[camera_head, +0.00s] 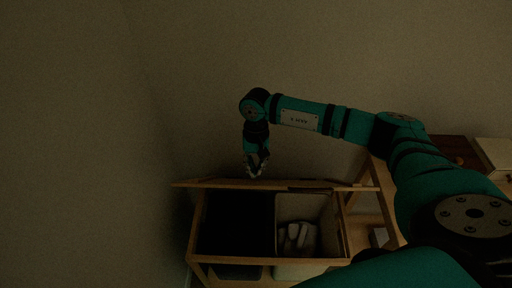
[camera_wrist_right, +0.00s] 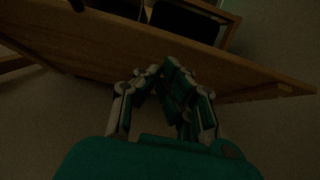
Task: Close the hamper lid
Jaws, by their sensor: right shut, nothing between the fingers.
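The wooden hamper (camera_head: 192,231) stands low in the head view. Its lid (camera_head: 215,183) is raised and seen nearly edge-on along the back of the open top. Inside are a dark compartment (camera_head: 236,222) on the left and a light compartment (camera_head: 303,208) on the right with pale cloth-like items (camera_head: 297,238). My right gripper (camera_head: 256,171) is shut and empty, pointing down at the lid's top edge, on its back side. In the right wrist view, the gripper (camera_wrist_right: 172,80) is close to the wooden lid (camera_wrist_right: 100,47); I cannot tell whether they touch. My left gripper is not in view.
A wooden shelf frame (camera_head: 386,208) stands just right of the hamper, under my right arm. A dark brown box-like item (camera_head: 455,150) and a pale piece of furniture (camera_head: 494,152) are farther right. Bare wall lies behind and to the left.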

